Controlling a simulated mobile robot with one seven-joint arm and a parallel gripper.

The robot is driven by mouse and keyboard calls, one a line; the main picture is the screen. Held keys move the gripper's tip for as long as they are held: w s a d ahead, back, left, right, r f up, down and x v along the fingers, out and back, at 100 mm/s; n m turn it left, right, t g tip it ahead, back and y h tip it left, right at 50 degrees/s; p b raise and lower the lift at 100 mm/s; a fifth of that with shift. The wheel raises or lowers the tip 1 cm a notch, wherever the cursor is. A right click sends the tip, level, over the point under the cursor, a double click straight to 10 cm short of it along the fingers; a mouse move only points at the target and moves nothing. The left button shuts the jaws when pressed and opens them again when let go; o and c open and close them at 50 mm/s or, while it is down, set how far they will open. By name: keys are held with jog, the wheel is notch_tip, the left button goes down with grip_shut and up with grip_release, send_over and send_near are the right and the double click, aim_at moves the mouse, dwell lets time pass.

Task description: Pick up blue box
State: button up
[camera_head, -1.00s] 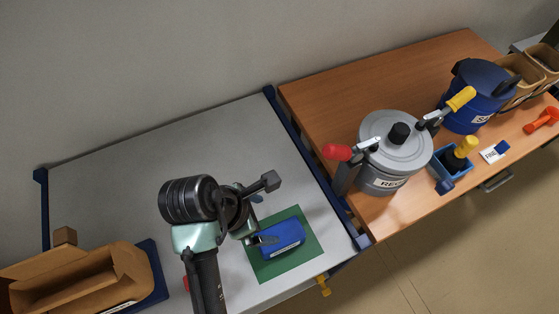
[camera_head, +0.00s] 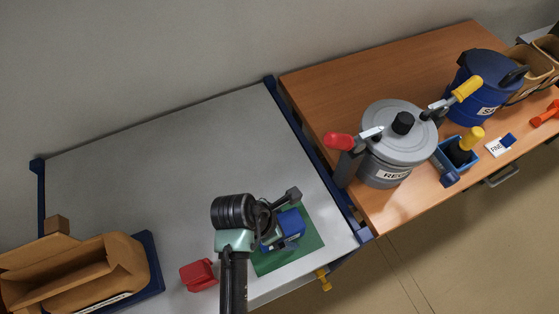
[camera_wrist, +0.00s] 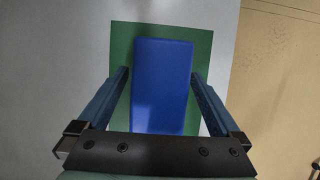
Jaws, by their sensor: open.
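The blue box (camera_head: 289,226) lies on a green mat (camera_head: 311,240) on the grey table, partly hidden by my arm in the head view. In the wrist view the blue box (camera_wrist: 162,85) lies lengthwise between my gripper's two fingers, over the green mat (camera_wrist: 122,45). My gripper (camera_wrist: 160,80) is open, with one finger on each side of the box and a visible gap on both sides. The near end of the box is hidden behind the gripper's dark crossbar. Whether the fingertips are level with the box or above it, I cannot tell.
A red object (camera_head: 199,275) sits left of my arm. A cardboard box (camera_head: 120,262) stands on a blue tray (camera_head: 152,258) at the left. On the wooden table (camera_head: 350,75) are a grey lidded pot (camera_head: 390,150) and a blue pot (camera_head: 485,85). The table's back middle is clear.

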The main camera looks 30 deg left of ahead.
aim_at(285, 224)
jog(key=shift+w+d+f, duration=0.1)
jog(key=shift+f, duration=0.15)
jog(key=shift+f+p, duration=0.25)
jog(key=shift+p, duration=0.05)
dwell(0.5)
jog(key=shift+c, duration=0.2)
jog(key=c, duration=1.5)
jog(key=shift+c, duration=0.2)
jog(key=shift+r+b, duration=0.35)
jog(key=shift+r, duration=0.05)
notch_tip(285, 224, up, 10)
jog(key=shift+f+p, duration=0.1)
jog(key=shift+p, duration=0.85)
